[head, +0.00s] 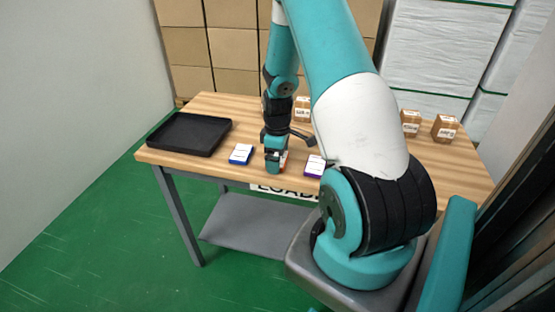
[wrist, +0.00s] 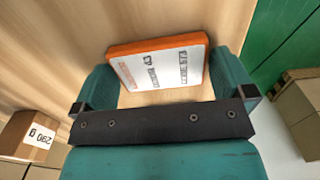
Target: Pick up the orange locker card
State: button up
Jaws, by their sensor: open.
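The orange locker card (wrist: 158,62) shows in the wrist view as a flat block with orange edges and a white printed top. It lies on the wooden table. My gripper (wrist: 160,82) is open, with one teal finger on each side of the card. I cannot tell whether the fingers touch it. In the head view my gripper (head: 276,164) points down near the table's front edge and hides most of the orange card (head: 286,157); only a sliver shows at its right.
A blue card (head: 241,154) lies left of my gripper and a purple card (head: 314,166) lies to its right. A black tray (head: 188,134) sits at the table's left. Small brown boxes (head: 445,128) stand toward the back. Bare table (head: 235,112) shows behind the tray.

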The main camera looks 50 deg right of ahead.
jog(key=c, duration=0.6)
jog(key=shift+r, duration=0.1)
